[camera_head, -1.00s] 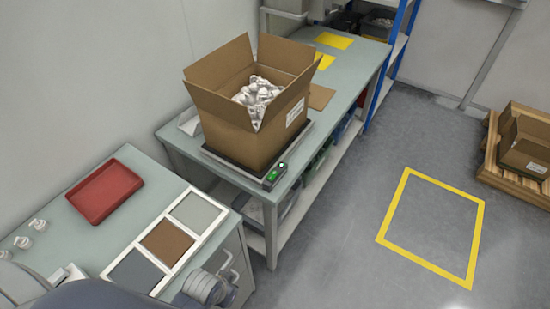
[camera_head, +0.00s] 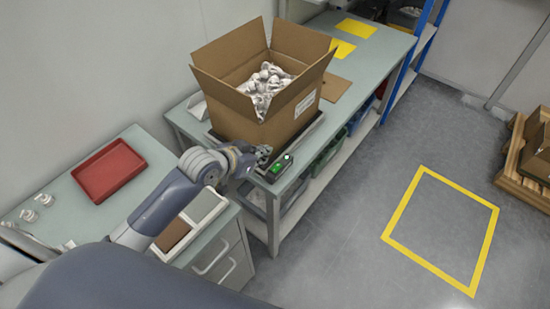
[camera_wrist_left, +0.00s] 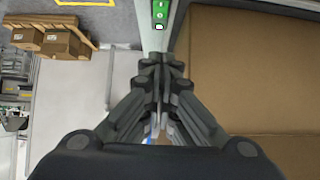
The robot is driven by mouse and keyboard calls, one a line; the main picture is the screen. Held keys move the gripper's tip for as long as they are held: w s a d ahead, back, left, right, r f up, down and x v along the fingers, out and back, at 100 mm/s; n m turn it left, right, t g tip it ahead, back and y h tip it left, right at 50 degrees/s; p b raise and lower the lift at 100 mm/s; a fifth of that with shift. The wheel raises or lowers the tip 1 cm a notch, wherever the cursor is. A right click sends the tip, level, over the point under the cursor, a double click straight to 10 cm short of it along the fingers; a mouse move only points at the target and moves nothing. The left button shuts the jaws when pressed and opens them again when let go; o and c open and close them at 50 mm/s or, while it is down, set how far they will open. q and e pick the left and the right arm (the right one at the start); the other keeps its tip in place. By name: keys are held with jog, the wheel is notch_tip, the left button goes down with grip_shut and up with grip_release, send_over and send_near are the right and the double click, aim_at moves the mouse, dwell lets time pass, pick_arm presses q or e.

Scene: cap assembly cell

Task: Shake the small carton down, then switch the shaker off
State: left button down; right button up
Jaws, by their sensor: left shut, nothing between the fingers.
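An open carton (camera_head: 262,118) with its flaps up stands on the flat shaker (camera_head: 312,130) on the far bench. White caps (camera_head: 266,84) lie heaped inside it, below the rim. The shaker's control box (camera_head: 278,168) at the near corner has a lit green face; it also shows at the top of the left wrist view (camera_wrist_left: 160,14). My left gripper (camera_head: 266,151) is shut and empty, close beside the control box and the carton's near side. In the left wrist view the carton wall (camera_wrist_left: 250,80) fills the right side. I cannot tell whether the fingertips touch anything.
A red tray (camera_head: 108,170) and several white caps (camera_head: 30,215) sit on the left bench. Yellow mats (camera_head: 355,28) lie at the far bench's back. A yellow floor square (camera_head: 440,228) is empty. Cartons (camera_head: 538,150) stand on a pallet at right.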

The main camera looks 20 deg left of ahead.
pick_arm(q)
send_over(277, 166)
jog(key=s, duration=0.2)
jog(key=f, duration=0.3)
jog(key=shift+w+a+f, duration=0.25)
jog(key=shift+a+f, duration=0.05)
jog(key=shift+a, duration=0.05)
jog(key=f, duration=0.1)
jog(key=f+p, duration=0.1)
jog(key=f, duration=0.1)
jog(key=shift+w+d+f, duration=0.1)
jog(key=shift+w+d, duration=0.05)
jog(key=shift+w, duration=0.25)
jog(key=shift+f, duration=0.65)
jog(key=shift+w+d+r+g+p, duration=0.1)
jog(key=shift+w+g+p, duration=0.25)
jog(key=shift+p, duration=0.6)
jog(key=shift+g+y+p, duration=0.3)
jog(key=shift+g+p, duration=0.05)
jog(key=shift+w+d+f, duration=0.1)
jog(key=shift+f, duration=0.5)
